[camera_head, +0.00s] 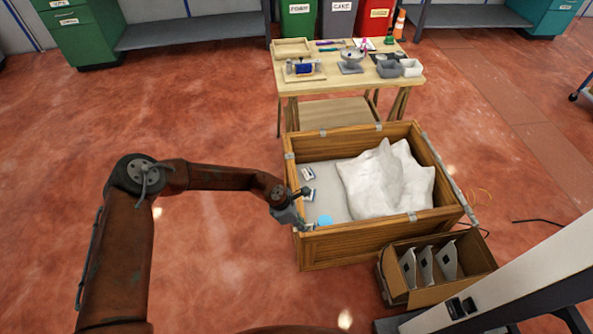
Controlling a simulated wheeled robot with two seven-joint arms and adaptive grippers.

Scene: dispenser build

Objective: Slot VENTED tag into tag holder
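My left gripper (306,226) reaches down at the front left corner of a wooden crate (358,243). It is small in the picture, and I cannot tell whether its fingers are open or hold something. A light blue round patch (325,221) shows just to the right of its fingertips, by the crate's front wall. Two small white pieces with dark marks, an upper one (308,174) and a lower one (308,195), lie inside the crate along its left side. Their lettering is too small to read, so I cannot pick out the VENTED tag or the tag holder. My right gripper is not in view.
A large white lumpy mass (385,183) fills the crate's right part. An open cardboard box (437,290) with several grey plates stands in front at the right. A wooden worktable (345,88) with trays and tools stands behind the crate. The floor to the left is clear.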

